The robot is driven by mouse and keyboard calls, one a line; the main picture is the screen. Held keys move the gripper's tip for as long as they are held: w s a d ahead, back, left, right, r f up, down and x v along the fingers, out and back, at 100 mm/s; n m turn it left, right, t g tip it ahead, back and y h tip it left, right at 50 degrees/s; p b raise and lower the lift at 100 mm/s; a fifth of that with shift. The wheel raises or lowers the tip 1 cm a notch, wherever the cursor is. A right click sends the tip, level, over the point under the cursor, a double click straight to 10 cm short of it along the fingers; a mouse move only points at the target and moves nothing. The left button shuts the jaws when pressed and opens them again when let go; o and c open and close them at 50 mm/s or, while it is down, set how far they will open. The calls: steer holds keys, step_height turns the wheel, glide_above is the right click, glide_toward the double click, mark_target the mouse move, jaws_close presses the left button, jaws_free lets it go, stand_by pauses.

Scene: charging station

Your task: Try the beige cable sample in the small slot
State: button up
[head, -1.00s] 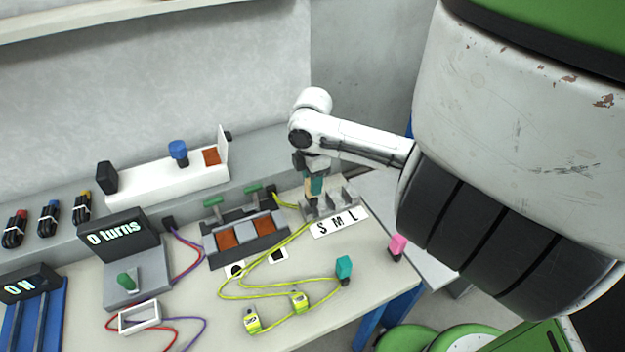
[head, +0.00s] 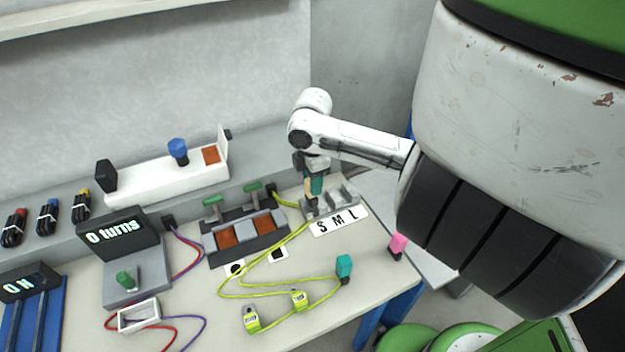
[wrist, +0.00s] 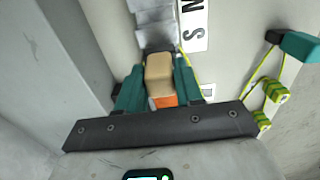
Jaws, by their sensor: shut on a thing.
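The beige cable sample (wrist: 160,75) sits between the teal fingers of my gripper (wrist: 158,88) in the wrist view, with an orange part below it. In the head view my gripper (head: 314,188) is shut on it, pointing down at the S end of the grey slot block (head: 345,191). The block has slots behind a white card lettered S, M, L (head: 338,221). The sample's lower end is at the small slot; I cannot tell how deep it sits, as the gripper and block hide it.
A teal block (head: 344,266) and a pink block (head: 397,244) stand on the table near its right edge. Yellow-green cable with connectors (head: 299,299) lies in front. A two-bay grey unit (head: 245,236) stands left of the slot block.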

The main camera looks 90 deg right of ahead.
steer(key=shift+f, duration=0.35)
steer(key=o, duration=1.2)
steer(key=shift+r, duration=0.1)
step_height(320, 180, up, 11)
steer(key=shift+f+b, duration=0.15)
steer(key=shift+b, duration=0.15)
